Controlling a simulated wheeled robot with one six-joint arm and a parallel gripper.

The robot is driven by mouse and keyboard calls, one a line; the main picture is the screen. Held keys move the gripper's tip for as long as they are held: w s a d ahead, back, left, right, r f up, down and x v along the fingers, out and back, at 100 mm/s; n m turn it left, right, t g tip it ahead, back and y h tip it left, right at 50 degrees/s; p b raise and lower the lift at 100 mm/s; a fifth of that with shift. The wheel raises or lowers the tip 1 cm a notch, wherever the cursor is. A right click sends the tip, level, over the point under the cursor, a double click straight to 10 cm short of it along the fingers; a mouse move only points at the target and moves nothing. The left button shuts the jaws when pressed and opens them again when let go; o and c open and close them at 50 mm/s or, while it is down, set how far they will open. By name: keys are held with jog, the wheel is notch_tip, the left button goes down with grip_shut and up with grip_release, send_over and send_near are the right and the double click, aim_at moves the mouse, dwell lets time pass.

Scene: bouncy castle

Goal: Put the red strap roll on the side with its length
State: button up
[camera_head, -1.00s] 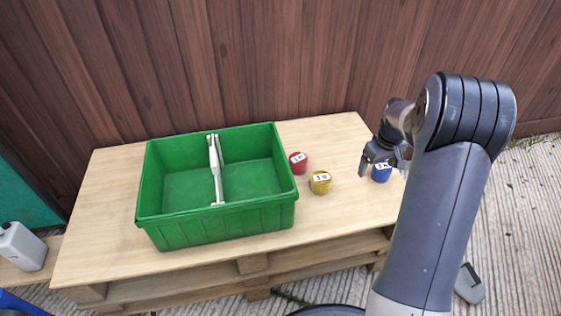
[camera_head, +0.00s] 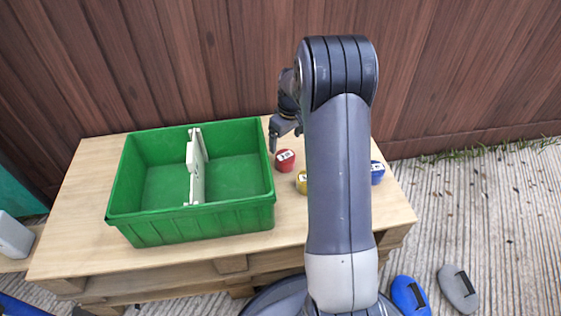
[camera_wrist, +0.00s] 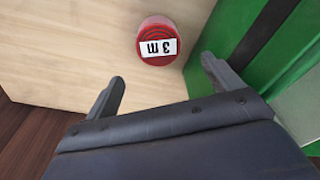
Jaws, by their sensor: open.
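The red strap roll (camera_head: 285,160) stands on the wooden pallet top just right of the green crate. In the wrist view the red strap roll (camera_wrist: 157,40) shows a white label on top that appears to read 3 m. My gripper (camera_head: 284,136) is above and close to the roll, at the crate's right side. In the wrist view my gripper (camera_wrist: 163,74) is open and empty, with the roll ahead of the gap between its fingers. The green crate (camera_head: 190,223) is split into left and right compartments by a pale divider (camera_head: 196,172). No length marking on the crate is legible.
A yellow roll (camera_head: 301,183), partly hidden by my arm, stands close in front of the red one. A blue roll (camera_head: 377,172) stands to the right. A wooden fence (camera_head: 220,60) rises behind the pallet table (camera_head: 70,222). Both crate compartments look empty.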

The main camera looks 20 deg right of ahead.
aim_at(285, 156)
notch_tip(285, 156, down, 4)
jog(key=shift+w+r+b, duration=0.15)
jog(key=shift+b, duration=0.4)
notch_tip(285, 156, down, 5)
jog(key=b, duration=0.3)
jog(key=c, duration=1.3)
